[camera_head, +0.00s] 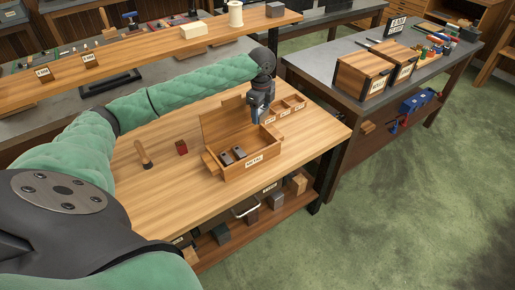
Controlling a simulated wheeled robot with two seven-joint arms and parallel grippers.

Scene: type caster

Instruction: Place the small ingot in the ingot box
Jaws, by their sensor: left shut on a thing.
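An open wooden box labelled METAL (254,162) stands on the workbench, its lid raised at the back. Two dark grey metal pieces (226,158) lie inside it. My left gripper (257,115) hangs over the back right of the box, beside the raised lid. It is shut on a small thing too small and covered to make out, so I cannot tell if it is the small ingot. My right gripper is not in view.
A wooden-handled tool (143,154) and a small dark red block (181,147) lie left of the box. A compartment tray (291,104) stands behind it to the right. A raised shelf (130,53) runs along the back. The front left of the bench (165,205) is clear.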

